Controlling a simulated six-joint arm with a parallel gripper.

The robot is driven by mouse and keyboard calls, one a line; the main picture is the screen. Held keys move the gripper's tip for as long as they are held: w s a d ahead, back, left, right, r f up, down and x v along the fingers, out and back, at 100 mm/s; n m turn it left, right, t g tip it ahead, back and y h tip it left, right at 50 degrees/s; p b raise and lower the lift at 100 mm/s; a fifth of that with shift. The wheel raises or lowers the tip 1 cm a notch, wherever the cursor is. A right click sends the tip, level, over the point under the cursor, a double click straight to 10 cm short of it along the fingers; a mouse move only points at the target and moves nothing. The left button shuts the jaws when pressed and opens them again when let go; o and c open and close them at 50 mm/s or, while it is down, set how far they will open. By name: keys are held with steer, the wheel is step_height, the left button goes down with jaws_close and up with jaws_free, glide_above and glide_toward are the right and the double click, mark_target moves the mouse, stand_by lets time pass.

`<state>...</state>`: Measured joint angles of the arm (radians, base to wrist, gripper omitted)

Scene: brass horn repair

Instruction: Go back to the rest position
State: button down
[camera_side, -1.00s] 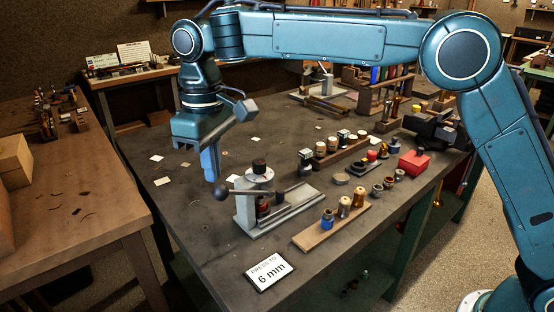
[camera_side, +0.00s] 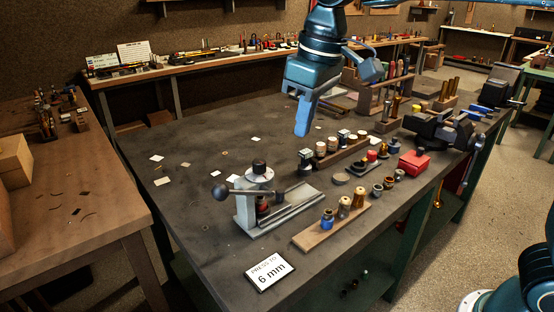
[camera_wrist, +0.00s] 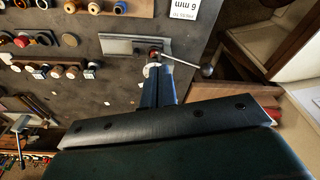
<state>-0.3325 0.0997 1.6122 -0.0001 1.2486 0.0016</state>
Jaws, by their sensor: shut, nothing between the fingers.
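My gripper (camera_side: 303,128) is shut and empty in the side view, held in the air above the dark workbench (camera_side: 215,213), above and behind the row of small parts. In the wrist view my gripper's fingers (camera_wrist: 158,85) point toward the grey press (camera_wrist: 130,44), which lies well below them. In the side view the press (camera_side: 247,210), with its ball-ended lever (camera_side: 221,191), stands at the front left, apart from my gripper.
A wooden strip with several small parts (camera_side: 330,230) lies right of the press. A card reading 6 mm (camera_side: 268,271) lies at the front edge. A red box (camera_side: 414,162) and a dark vise (camera_side: 440,130) stand at the right. The bench's left part is mostly clear.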

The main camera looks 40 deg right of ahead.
steer(key=s+d+f+m+t, duration=0.2)
steer(key=s+d, duration=0.4)
steer(key=s, duration=0.4)
steer(key=s+d+f+m+t, duration=0.1)
steer(key=s+d+f, duration=0.3)
steer(key=s+d, duration=0.3)
steer(key=s, duration=0.4)
steer(key=shift+s+d+f+m+t+h, duration=0.25)
steer(key=shift+d+f+m+t+h, duration=0.05)
steer(key=shift+m+t, duration=0.1)
